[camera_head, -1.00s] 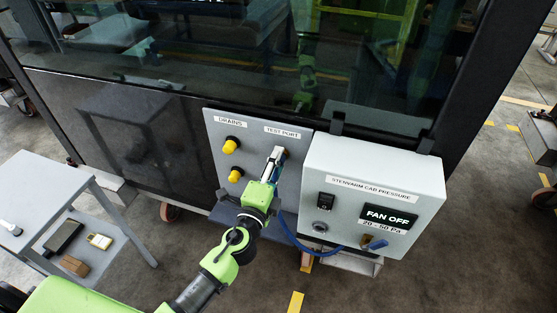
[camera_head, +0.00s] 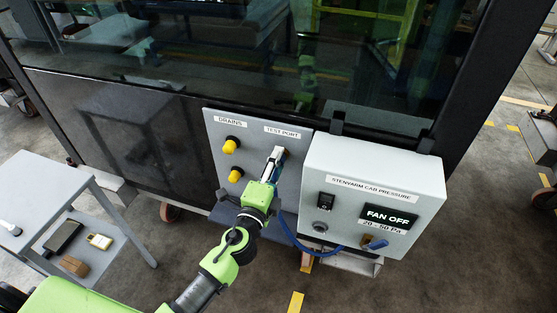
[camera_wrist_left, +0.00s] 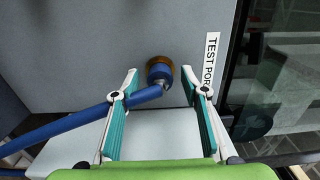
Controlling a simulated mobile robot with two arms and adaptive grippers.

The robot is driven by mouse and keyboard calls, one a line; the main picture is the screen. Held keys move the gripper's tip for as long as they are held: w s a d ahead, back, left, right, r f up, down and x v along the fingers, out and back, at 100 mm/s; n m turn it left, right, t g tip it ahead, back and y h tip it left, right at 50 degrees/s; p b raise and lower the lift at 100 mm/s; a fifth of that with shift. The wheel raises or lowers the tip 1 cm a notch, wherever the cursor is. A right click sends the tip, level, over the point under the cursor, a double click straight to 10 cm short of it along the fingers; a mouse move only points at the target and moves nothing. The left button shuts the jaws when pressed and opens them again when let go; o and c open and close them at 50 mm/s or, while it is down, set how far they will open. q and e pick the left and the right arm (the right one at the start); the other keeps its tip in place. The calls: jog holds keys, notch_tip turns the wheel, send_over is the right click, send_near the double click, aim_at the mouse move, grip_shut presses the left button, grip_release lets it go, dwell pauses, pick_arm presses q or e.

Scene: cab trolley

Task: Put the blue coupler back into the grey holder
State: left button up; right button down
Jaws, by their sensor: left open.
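The blue coupler (camera_wrist_left: 160,73) sits on the brass test port (camera_wrist_left: 158,61) beside the TEST PORT label in the left wrist view. Its blue hose (camera_wrist_left: 70,128) runs off to the left there. My left gripper (camera_wrist_left: 161,84) is open, with one finger on each side of the coupler. In the head view my left gripper (camera_head: 275,166) is at the test port and mostly hides the coupler. The grey holder cannot be picked out for sure; a round grey fitting (camera_head: 322,228) is on the control box front. My right gripper is not in view.
The control box (camera_head: 345,165) reading FAN OFF juts out right of the port panel (camera_head: 218,140). A blue-handled fitting (camera_head: 376,244) is low on it. The hose (camera_head: 300,244) hangs below. Two yellow drain caps (camera_head: 230,146) are left of the port. A grey trolley (camera_head: 45,190) stands at left.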

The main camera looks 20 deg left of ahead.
pick_arm(q)
grip_shut()
jog(key=shift+s+f, duration=0.15)
jog(key=shift+s, duration=0.1)
jog(key=shift+s+a+r+b, duration=0.1)
jog(key=shift+s+b, duration=0.15)
jog(key=shift+s, duration=1.15)
jog(key=shift+s+r+b, duration=0.1)
jog(key=shift+s+b, duration=0.15)
jog(key=shift+s, duration=1.1)
